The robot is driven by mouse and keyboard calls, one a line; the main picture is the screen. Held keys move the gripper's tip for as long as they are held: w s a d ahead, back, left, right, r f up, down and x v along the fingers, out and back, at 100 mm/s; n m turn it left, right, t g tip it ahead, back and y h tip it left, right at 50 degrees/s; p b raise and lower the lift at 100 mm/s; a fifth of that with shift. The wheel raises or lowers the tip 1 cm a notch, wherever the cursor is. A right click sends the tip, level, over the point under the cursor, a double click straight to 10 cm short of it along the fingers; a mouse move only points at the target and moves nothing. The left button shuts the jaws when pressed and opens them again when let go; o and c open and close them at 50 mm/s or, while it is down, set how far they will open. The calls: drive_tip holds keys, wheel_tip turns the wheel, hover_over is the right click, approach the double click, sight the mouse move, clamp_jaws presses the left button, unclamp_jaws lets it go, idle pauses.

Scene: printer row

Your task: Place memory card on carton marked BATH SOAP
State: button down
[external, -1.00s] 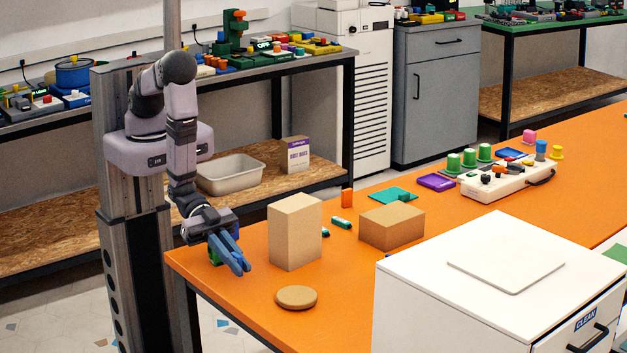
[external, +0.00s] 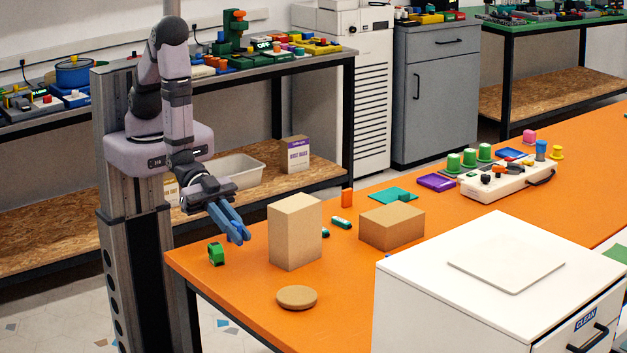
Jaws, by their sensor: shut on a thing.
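My gripper (external: 240,236) hangs over the near left part of the orange table, left of a tall tan carton (external: 288,232), with its blue fingers pointing down. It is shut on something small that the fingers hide. I cannot make out a memory card anywhere. A lower tan carton (external: 390,226) lies to the right; neither tan carton shows lettering. A white and purple carton (external: 298,155) stands on the back shelf, its print too small to read surely. Another pale carton (external: 170,189) there is partly hidden by my arm; its lettering is not readable.
A small green object (external: 216,254) sits at the table's left edge. A round tan disc (external: 296,297) lies in front of the tall carton. A pale bin (external: 238,171) stands on the back shelf (external: 330,180). A white cabinet (external: 420,265) blocks the near right.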

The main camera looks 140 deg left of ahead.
drive_tip(key=w+a+r+n+y+p, duration=0.25)
drive_tip(key=a+r, duration=0.25)
drive_tip(key=r, duration=0.4)
drive_tip(key=w+a+r+n+y+p, duration=0.1)
drive_tip(key=a+r+n+y+p, duration=0.3)
drive_tip(key=r, duration=0.6)
drive_tip(key=n+g+y+b, duration=0.2)
drive_tip(key=n+g+y, duration=0.1)
drive_tip(key=g, duration=0.1)
hover_over(295, 202)
wheel_tip(295, 202, down, 4)
drive_tip(key=shift+d+f+m, duration=0.1)
drive_tip(key=shift+f+m, duration=0.05)
drive_tip(key=shift+m, duration=0.2)
drive_tip(key=shift+f+p, duration=0.7)
drive_tip(key=shift+f, duration=4.3)
drive_tip(key=shift+f, duration=0.1)
